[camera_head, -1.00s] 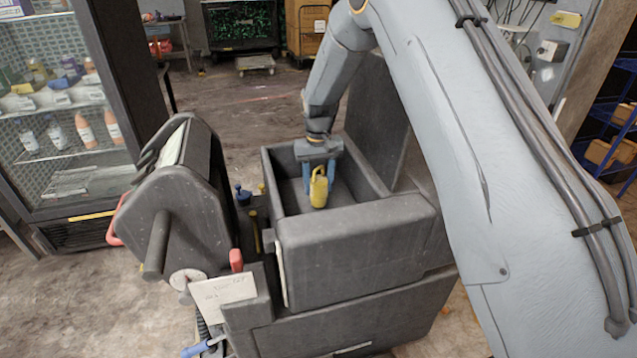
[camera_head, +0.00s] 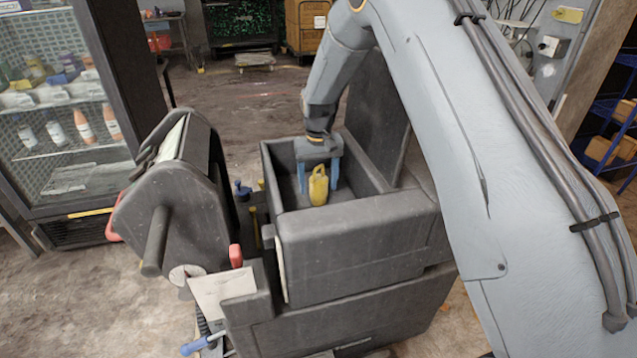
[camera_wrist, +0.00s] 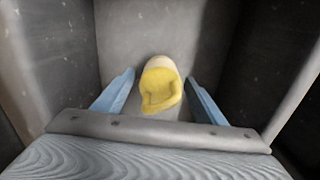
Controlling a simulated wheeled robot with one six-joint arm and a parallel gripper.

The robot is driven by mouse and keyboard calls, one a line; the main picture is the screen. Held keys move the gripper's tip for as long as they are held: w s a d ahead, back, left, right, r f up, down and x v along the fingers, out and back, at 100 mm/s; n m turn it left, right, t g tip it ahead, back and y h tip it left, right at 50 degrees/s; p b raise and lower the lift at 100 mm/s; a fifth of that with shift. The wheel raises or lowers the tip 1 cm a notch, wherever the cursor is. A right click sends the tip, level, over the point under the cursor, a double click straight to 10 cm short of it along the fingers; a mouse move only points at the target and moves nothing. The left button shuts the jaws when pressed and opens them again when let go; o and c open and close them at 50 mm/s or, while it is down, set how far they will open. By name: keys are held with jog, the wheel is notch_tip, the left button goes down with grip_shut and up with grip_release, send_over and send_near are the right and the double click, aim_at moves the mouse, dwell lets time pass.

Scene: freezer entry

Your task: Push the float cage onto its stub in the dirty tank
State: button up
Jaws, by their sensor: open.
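The yellow float cage (camera_head: 318,187) stands upright inside the open grey tank (camera_head: 271,182). In the wrist view the cage (camera_wrist: 161,92) is near the middle, with a pale rounded piece (camera_wrist: 158,62) showing at its far end. My gripper (camera_head: 318,180) reaches down into the tank. Its two blue fingers are spread on either side of the cage, with gaps visible on both sides in the wrist view (camera_wrist: 160,95). The stub and the underside of the cage are hidden, so I cannot tell how far the cage is seated.
Tank walls surround my gripper closely. A dark drum-like unit (camera_head: 170,225) with a protruding rod stands left of the tank. Blue and yellow knobs (camera_head: 242,190), a red piece (camera_head: 236,256) and a white card (camera_head: 222,292) lie between. A glass-fronted cabinet (camera_head: 70,120) stands further left.

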aim_at(318, 177)
jog(key=shift+r+b, duration=1.1)
jog(key=shift+r, duration=2.8)
